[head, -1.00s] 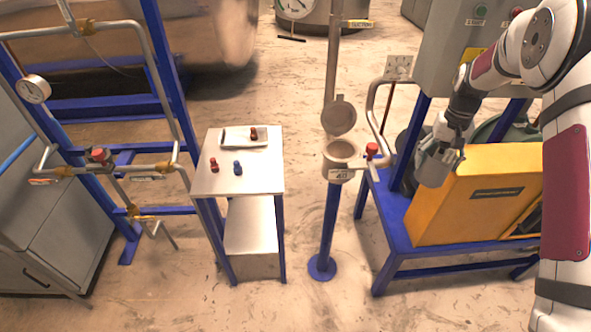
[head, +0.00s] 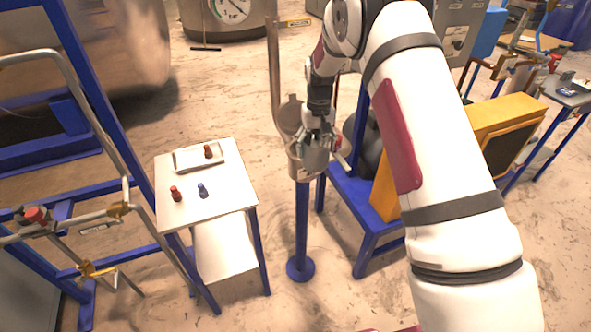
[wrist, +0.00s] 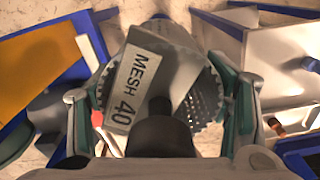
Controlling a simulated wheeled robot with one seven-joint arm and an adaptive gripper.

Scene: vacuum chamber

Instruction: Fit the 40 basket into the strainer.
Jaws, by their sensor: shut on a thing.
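My gripper (head: 318,140) is shut on the 40 basket (wrist: 185,70), a grey perforated cup with a white "MESH 40" label, seen large between the fingers in the wrist view. In the head view the basket (head: 315,158) hangs at the strainer (head: 296,168), a grey pot on a blue post with its lid (head: 289,115) raised behind. The basket overlaps the front right of the strainer's mouth in the picture. I cannot tell how high above the mouth it is. The mouth is mostly hidden by the gripper and basket.
A small table (head: 228,188) to the left bears a white tray (head: 187,160) and small red, blue and brown pieces. A blue stand with a yellow box (head: 500,125) is at the right, behind my arm. Pipes and a blue frame (head: 100,110) stand at the far left.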

